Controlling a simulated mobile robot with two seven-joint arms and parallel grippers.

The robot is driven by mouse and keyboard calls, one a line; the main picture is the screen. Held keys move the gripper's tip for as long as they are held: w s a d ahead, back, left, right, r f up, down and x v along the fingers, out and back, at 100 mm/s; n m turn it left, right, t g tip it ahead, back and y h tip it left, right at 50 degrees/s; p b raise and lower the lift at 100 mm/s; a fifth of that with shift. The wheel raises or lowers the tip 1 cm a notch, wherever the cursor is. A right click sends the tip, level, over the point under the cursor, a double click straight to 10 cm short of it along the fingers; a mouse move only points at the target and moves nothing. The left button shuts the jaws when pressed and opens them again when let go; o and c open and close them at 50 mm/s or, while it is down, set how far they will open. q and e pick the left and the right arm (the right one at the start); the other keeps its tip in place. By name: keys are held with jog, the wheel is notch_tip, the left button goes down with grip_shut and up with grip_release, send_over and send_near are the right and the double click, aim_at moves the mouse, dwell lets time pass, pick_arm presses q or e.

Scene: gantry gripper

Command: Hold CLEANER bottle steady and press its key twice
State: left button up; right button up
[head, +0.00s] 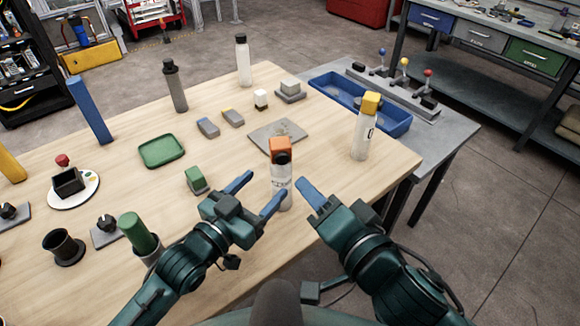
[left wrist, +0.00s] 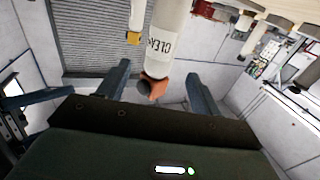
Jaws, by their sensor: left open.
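The CLEANER bottle (head: 281,182) stands upright near the table's front edge, white with a dark collar and an orange head (head: 280,146). In the left wrist view the bottle (left wrist: 168,35) appears upside down with part of its printed label readable, and its orange head (left wrist: 154,86) lies between the finger lines. My left gripper (head: 262,187) is open just left of the bottle, its fingers pointing toward it; the near finger overlaps the bottle's lower part in the picture. Contact cannot be told. My right gripper (head: 306,187) is to the right of the bottle, apart from it, its blue fingers together.
A yellow-capped white bottle (head: 361,136) stands to the right, near a blue tray (head: 330,89). A grey plate (head: 262,138) lies behind the CLEANER bottle. A green block (head: 196,180) and a green cylinder (head: 137,232) are to the left. Bare table lies between these things.

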aim_at(285, 165)
pick_arm(q)
jog(key=x, duration=0.8)
jog(key=shift+w+d, duration=0.2)
jog(key=shift+w, duration=0.05)
jog(key=shift+c, duration=0.4)
jog(key=c, duration=1.2)
pick_arm(e)
grip_shut()
dwell(0.5)
